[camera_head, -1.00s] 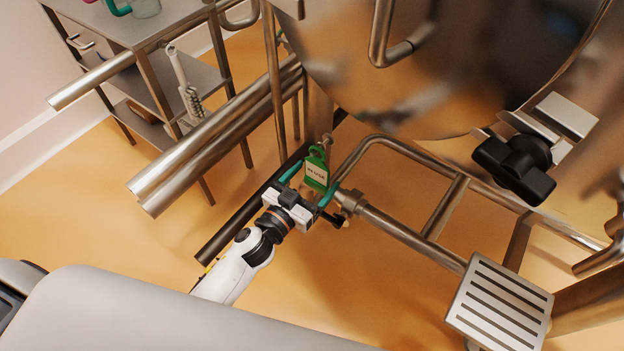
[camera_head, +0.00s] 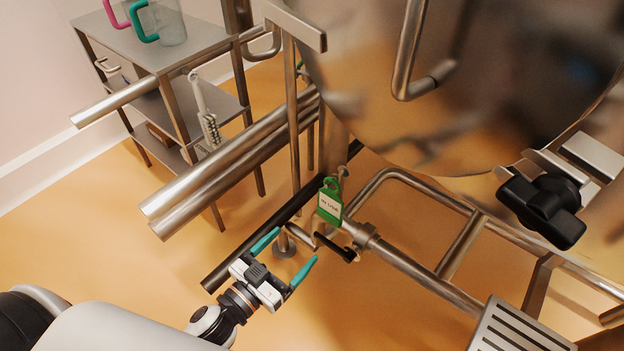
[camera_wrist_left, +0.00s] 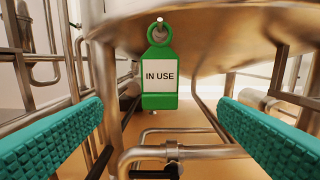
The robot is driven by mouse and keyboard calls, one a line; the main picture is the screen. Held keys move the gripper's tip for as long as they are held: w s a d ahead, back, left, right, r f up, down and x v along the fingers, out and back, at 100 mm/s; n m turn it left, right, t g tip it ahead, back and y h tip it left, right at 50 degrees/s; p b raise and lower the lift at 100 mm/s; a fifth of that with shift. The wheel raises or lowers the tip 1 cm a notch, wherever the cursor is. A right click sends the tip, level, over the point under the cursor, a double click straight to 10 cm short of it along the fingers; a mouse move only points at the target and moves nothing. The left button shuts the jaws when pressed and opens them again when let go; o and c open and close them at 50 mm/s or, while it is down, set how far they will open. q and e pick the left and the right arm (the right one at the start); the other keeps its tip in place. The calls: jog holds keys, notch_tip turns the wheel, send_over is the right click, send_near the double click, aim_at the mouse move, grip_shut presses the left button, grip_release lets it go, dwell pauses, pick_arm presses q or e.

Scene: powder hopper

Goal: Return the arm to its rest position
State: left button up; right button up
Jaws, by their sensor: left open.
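My left gripper (camera_head: 291,258) is open and empty, its two teal fingers apart. It is below and left of a green tag (camera_head: 330,202) with a white label, which hangs from a small peg under the hopper (camera_head: 450,90). In the left wrist view the tag (camera_wrist_left: 160,75) reads "IN USE" and hangs upright, ahead of and between the teal fingers, with a gap around it. The gripper does not touch the tag. My right gripper is not in view.
A steel shelf cart (camera_head: 165,50) with clear jugs stands at the upper left. Steel pipes (camera_head: 235,165) run close to the left arm. A black-handled valve (camera_head: 342,248) is below the tag. A black knob (camera_head: 542,210) is at right. Open floor lies at lower left.

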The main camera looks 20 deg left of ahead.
pick_arm(q)
jog(key=s+a+f+n+g+y+p, duration=0.1)
jog(key=s+a+f+g+y, duration=0.1)
jog(key=f, duration=0.7)
jog(key=s+a+f+g+y+p, duration=0.1)
jog(key=s+f+g, duration=0.2)
jog(key=f, duration=0.7)
jog(key=s+a+f+n+g+y+p, duration=0.1)
jog(key=s+a+f+g+y, duration=0.1)
jog(key=f, duration=0.7)
jog(key=s+a+f+g+p, duration=0.1)
jog(key=s+f+g, duration=0.3)
jog(key=s+f, duration=0.3)
jog(key=s+a+f+g+y, duration=0.1)
jog(key=s+f+g, duration=0.4)
jog(key=s, duration=1)
notch_tip(320, 180, down, 2)
jog(key=shift+f+p, duration=0.25)
jog(key=shift+p, duration=0.1)
